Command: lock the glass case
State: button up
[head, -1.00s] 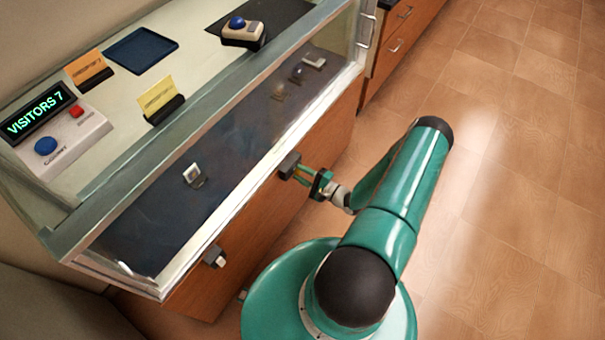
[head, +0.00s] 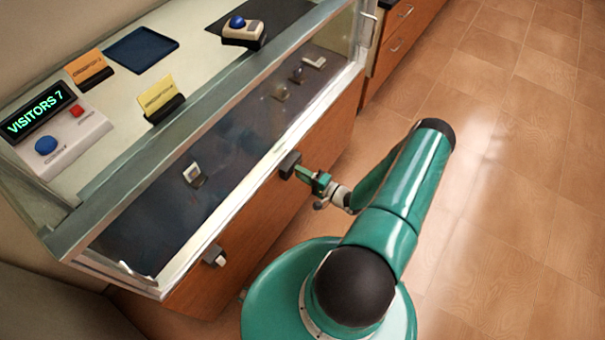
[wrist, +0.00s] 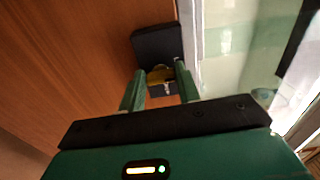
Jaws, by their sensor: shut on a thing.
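The glass case (head: 150,225) has a clear front above a wooden base, with small exhibits inside. A dark lock block (head: 290,164) sits on the case's front edge; it also shows in the wrist view (wrist: 157,43). My gripper (head: 303,174) is at this block. In the wrist view my gripper (wrist: 163,84) has its two green fingers on either side of a small brass-yellow piece (wrist: 156,76) at the block, and is shut on it. The fingers partly hide this piece, so I cannot tell its full shape or the lock's state.
A second dark block with a pale knob (head: 216,256) is on the front edge, lower left. On top stand a counter box (head: 85,133) reading VISITORS 7, an orange card (head: 88,68), a yellow card (head: 158,95), a blue tray (head: 141,50) and a blue-button device (head: 243,31). Floor at right is clear.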

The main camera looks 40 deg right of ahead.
jog(key=o, duration=1)
jog(key=v, duration=1.4)
jog(key=shift+w+r, duration=0.1)
